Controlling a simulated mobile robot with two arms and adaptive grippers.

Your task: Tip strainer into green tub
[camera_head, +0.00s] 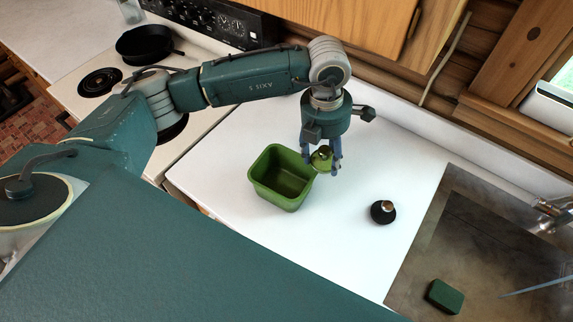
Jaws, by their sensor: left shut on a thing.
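The green tub (263,185) stands upright on the white counter near the middle of the view, and its inside looks empty. My left gripper (322,160) points down just right of the tub's right rim. It is shut on a small olive-green thing (321,159), likely the strainer, which sits between its blue fingers. The fingers hide part of it, and I cannot tell whether it touches the tub or the counter. My right gripper is not in view.
A small black round object with a metallic top (383,211) stands on the counter to the right. Further right is the sink (440,240) with a green sponge (445,296). A stove with a black pan (145,44) is at upper left. The counter (330,240) in front is clear.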

